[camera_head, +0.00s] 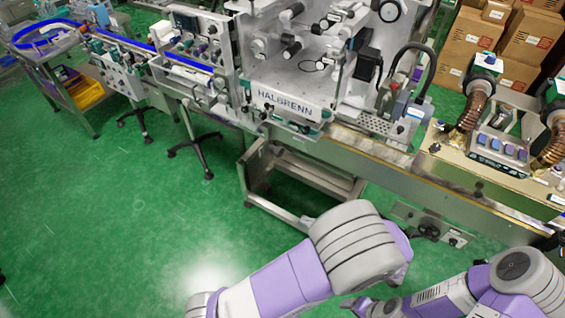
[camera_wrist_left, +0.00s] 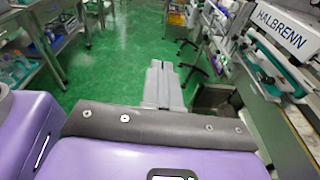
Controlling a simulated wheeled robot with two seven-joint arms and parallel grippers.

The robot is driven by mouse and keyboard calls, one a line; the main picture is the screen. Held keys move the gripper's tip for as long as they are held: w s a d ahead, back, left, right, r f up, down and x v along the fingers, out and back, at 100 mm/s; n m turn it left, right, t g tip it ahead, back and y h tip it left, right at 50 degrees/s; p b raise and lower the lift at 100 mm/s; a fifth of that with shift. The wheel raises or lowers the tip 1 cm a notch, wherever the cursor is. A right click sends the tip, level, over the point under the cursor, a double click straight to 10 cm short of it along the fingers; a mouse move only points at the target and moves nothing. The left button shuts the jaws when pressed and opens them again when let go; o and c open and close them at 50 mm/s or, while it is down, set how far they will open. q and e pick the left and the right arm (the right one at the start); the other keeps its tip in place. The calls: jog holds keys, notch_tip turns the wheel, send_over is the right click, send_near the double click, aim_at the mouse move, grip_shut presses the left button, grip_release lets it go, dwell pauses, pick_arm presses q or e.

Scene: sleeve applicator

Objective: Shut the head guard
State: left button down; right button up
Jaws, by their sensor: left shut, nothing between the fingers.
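The machine head is the pale panel with rollers (camera_head: 318,62), behind the front bar lettered HALBRENN (camera_head: 287,103). I cannot clearly tell the head guard apart from this frame, nor how far open it is. The lettered bar also shows at the upper right of the left wrist view (camera_wrist_left: 282,28).
A steel conveyor bench (camera_head: 400,180) runs along the machine's front. A unit with brown hoses (camera_head: 470,112) stands at the right, cardboard boxes (camera_head: 468,50) behind it. A cart with a yellow bin (camera_head: 85,95) is at the far left. The green floor (camera_head: 120,230) in front is clear.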

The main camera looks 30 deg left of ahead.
pick_arm(q)
notch_tip(320, 180, up, 5)
jog(key=w+d+t+y, duration=0.1)
jog(key=d, duration=0.1)
jog(key=p, duration=0.1)
send_near(265, 178)
jog(key=shift+t+y, duration=0.3)
jog(key=a, duration=0.4)
jog(key=w+a, duration=0.1)
jog(key=a, duration=0.1)
jog(key=shift+a+f, duration=0.3)
jog(key=shift+a, duration=0.1)
pick_arm(e)
jog(key=shift+w+r, duration=0.2)
jog(key=shift+r, duration=0.25)
jog(key=shift+w+r, duration=0.2)
jog(key=shift+r, duration=0.25)
pick_arm(q)
jog(key=shift+a, duration=0.1)
